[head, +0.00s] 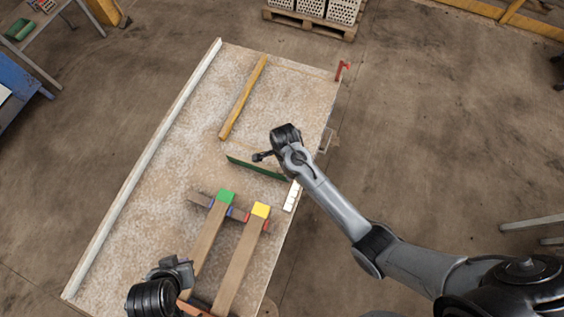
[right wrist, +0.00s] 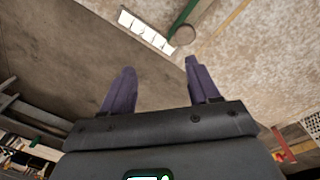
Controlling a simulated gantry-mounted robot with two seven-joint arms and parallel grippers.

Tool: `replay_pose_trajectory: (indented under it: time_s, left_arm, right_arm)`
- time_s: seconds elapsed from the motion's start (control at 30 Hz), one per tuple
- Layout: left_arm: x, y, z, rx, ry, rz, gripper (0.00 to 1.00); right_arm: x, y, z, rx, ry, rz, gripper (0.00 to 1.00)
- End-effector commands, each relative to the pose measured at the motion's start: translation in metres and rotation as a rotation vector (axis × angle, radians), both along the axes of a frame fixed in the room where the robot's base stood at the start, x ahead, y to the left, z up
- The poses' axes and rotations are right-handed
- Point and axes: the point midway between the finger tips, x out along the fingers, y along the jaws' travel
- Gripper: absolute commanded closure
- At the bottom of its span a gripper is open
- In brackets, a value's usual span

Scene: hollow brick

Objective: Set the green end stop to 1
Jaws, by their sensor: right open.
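A long thin green bar (head: 257,168) lies across the table near its right edge. Beside its right end is a white marked scale strip (head: 291,197); its numbers are too small to read. In the right wrist view the scale (right wrist: 146,30) lies beyond the fingers, next to the green bar (right wrist: 184,14) and a round grey knob (right wrist: 185,35) at its end. My right gripper (head: 259,156) is above the green bar; in the wrist view its purple fingers (right wrist: 159,67) are apart and empty. My left gripper (head: 180,272) is at the table's lower left, its fingers unclear.
A yellow wooden bar (head: 243,98) and a white rail (head: 150,160) lie left. A red bracket (head: 342,70) is at the far right corner.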

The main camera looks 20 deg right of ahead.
Motion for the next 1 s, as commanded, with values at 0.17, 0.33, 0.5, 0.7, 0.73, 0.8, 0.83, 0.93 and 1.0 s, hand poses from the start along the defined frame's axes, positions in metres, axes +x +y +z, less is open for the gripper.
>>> replay_pose_trajectory:
  time_s: [0.17,0.33,0.5,0.7,0.73,0.8,0.83,0.93,1.0]
  left_arm:
    - [-0.002,0.000,-0.023,-0.002,0.004,0.000,1.00]
    - [-0.002,0.000,-0.026,-0.002,0.003,0.000,1.00]
    - [-0.001,-0.001,-0.031,-0.002,0.000,0.000,1.00]
    - [-0.001,0.000,-0.040,-0.002,0.000,0.000,1.00]
    - [-0.001,0.000,-0.041,-0.002,0.000,0.000,1.00]
    - [-0.001,0.000,-0.043,-0.002,-0.001,0.000,1.00]
    - [-0.001,0.000,-0.044,-0.002,-0.001,0.000,1.00]
    - [-0.001,0.000,-0.047,-0.001,-0.001,0.001,1.00]
    - [-0.001,0.000,-0.048,-0.001,0.000,0.001,1.00]
  right_arm:
    - [0.033,0.005,0.007,0.007,-0.066,0.004,0.39]
    - [0.039,0.004,0.000,0.007,-0.077,0.004,0.39]
    - [0.038,0.004,-0.024,0.007,-0.075,0.004,0.39]
    - [0.038,0.004,-0.057,0.006,-0.076,0.004,0.39]
    - [0.038,0.004,-0.061,0.006,-0.076,0.005,0.39]
    - [0.038,0.004,-0.071,0.007,-0.076,0.004,0.39]
    - [0.038,0.004,-0.075,0.007,-0.076,0.004,0.39]
    - [0.038,0.004,-0.085,0.006,-0.077,0.006,0.39]
    - [0.038,0.004,-0.090,0.006,-0.077,0.006,0.39]
